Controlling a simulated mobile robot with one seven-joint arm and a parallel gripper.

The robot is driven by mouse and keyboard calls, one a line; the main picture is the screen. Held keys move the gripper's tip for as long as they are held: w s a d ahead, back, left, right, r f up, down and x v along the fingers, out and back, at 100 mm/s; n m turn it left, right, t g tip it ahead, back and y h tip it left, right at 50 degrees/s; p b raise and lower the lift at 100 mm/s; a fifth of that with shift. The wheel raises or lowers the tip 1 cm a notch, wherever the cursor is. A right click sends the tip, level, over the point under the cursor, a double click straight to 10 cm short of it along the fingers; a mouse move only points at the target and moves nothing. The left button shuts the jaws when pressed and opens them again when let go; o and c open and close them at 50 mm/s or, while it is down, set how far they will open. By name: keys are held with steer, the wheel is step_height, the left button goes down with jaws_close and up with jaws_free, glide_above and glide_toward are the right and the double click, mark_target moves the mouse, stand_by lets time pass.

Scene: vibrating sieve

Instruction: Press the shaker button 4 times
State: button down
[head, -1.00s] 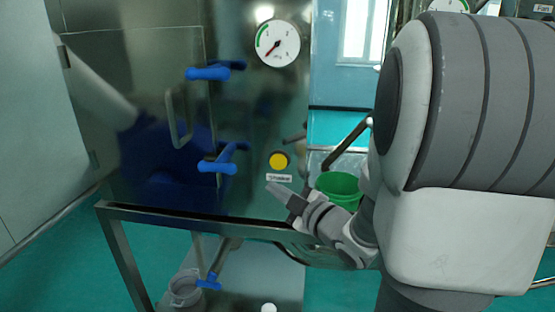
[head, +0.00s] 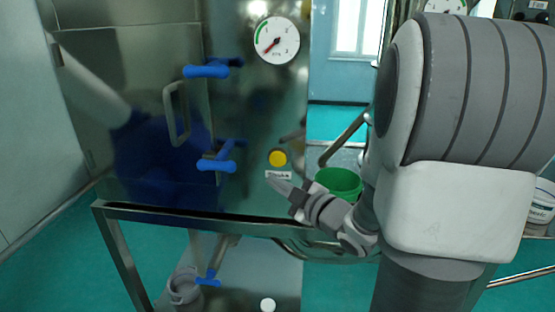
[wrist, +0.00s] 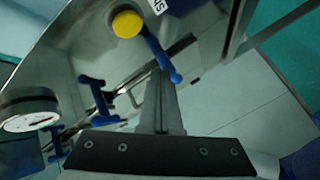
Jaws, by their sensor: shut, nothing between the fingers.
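The yellow shaker button (head: 278,158) is on the steel machine panel, above a small white label (head: 278,175). My gripper (head: 272,181) is shut and empty, with its tip just below the button near the label. I cannot tell whether the tip touches the panel. In the wrist view the yellow button (wrist: 127,24) is at the top, just left of and beyond the tip of my shut fingers (wrist: 155,62). The fingers appear apart from the button.
Blue valve handles (head: 207,71) and (head: 217,165) stick out left of the button. A pressure gauge (head: 277,40) is above it. A steel frame rail (head: 180,218) runs below. A green bucket (head: 338,183) stands to the right.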

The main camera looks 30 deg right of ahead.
mark_target(275, 161)
steer(key=shift+w+d, duration=0.6)
steer(key=shift+w, duration=0.3)
steer(key=shift+w+d, duration=0.6)
steer(key=shift+w, duration=0.25)
steer(key=shift+w+d, duration=0.6)
steer(key=shift+w, duration=0.3)
steer(key=shift+w, duration=0.1)
steer(key=shift+w+d, duration=0.25)
steer(key=shift+w+d, duration=0.5)
steer(key=shift+w, duration=0.2)
stand_by(1.0)
steer(key=shift+s+a, duration=0.1)
steer(key=shift+s, duration=0.05)
steer(key=shift+s+a+b, duration=0.5)
steer(key=shift+s+a, duration=0.1)
steer(key=shift+s, duration=0.25)
steer(key=shift+s, duration=0.1)
